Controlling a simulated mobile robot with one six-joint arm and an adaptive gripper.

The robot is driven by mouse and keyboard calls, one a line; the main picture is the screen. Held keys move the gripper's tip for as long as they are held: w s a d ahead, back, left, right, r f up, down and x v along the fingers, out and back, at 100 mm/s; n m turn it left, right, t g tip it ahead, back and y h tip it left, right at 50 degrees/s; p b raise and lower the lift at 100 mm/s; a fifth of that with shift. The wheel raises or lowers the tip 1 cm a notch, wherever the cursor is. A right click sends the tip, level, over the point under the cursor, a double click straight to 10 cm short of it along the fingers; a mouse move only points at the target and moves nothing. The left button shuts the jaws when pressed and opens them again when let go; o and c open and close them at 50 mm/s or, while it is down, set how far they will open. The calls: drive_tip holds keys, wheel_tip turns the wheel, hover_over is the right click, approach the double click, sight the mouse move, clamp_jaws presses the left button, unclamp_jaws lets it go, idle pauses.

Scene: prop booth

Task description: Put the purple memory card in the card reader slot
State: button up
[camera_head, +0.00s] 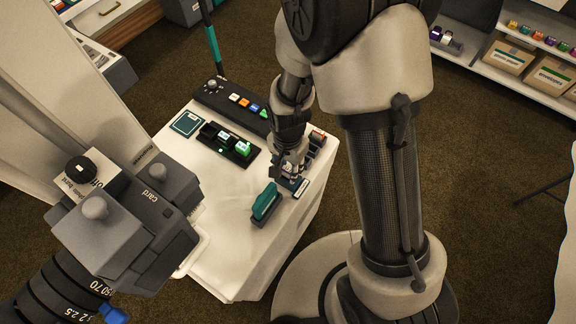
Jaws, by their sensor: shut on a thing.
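My gripper (288,172) is low over the right part of the white table, fingers pointing down. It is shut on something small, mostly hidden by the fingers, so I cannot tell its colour. No purple card shows clearly. A black device with slots (239,156) stands left of my gripper, with white-and-green blocks in it and a small green light. A dark holder with small coloured pieces (318,139) is just right of my gripper, partly hidden by it. I cannot tell which of these is the card reader.
The white table (226,200) has free room at its front left. A teal upright block (265,202) stands close in front of my gripper. A black button panel (232,103) lies at the back. A large camera (130,215) marked "card" fills the left foreground.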

drive_tip(key=shift+f, duration=0.15)
idle(0.3)
drive_tip(key=shift+f+b, duration=0.45)
drive_tip(key=shift+b, duration=0.05)
drive_tip(key=o, duration=1.1)
drive_tip(key=shift+c, duration=0.2)
drive_tip(key=shift+r+p, duration=2.8)
drive_tip(key=shift+r, duration=0.75)
